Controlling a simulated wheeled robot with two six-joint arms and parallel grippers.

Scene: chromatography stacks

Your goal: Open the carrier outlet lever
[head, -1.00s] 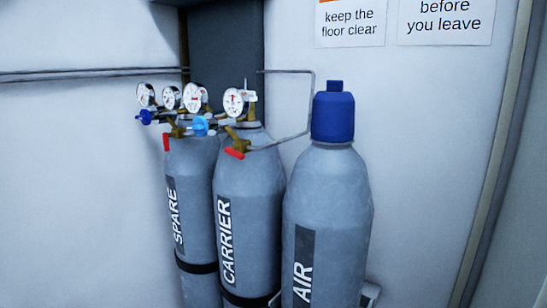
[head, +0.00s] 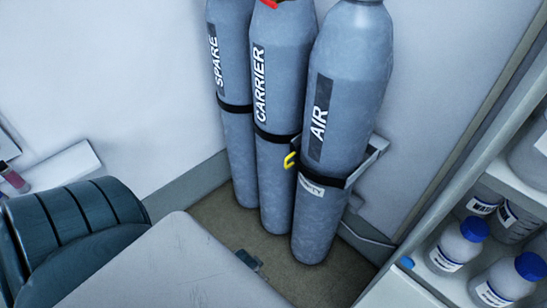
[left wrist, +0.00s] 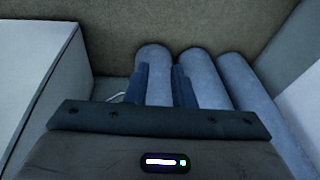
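The carrier cylinder (head: 275,110) is a tall grey bottle marked CARRIER, between the spare cylinder (head: 238,130) and the air cylinder (head: 345,90). Only part of a red lever (head: 268,3) shows at the top edge of the head view, above the carrier cylinder; the gauges and valves are out of view. In the left wrist view my left gripper (left wrist: 160,84) has its two dark fingers apart with nothing held between them. Grey cylinders (left wrist: 208,85) lie beyond the fingers; their labels are hidden there. I cannot make out the left gripper in the head view. My right gripper is not in view.
A grey flat surface (head: 180,265) and a dark ribbed object (head: 75,225) fill the lower left. A rack bracket (head: 370,155) with a yellow hook (head: 290,160) is by the cylinders. Shelves with blue-capped bottles (head: 455,245) stand at the right. Brown floor (head: 215,215) shows around the bases.

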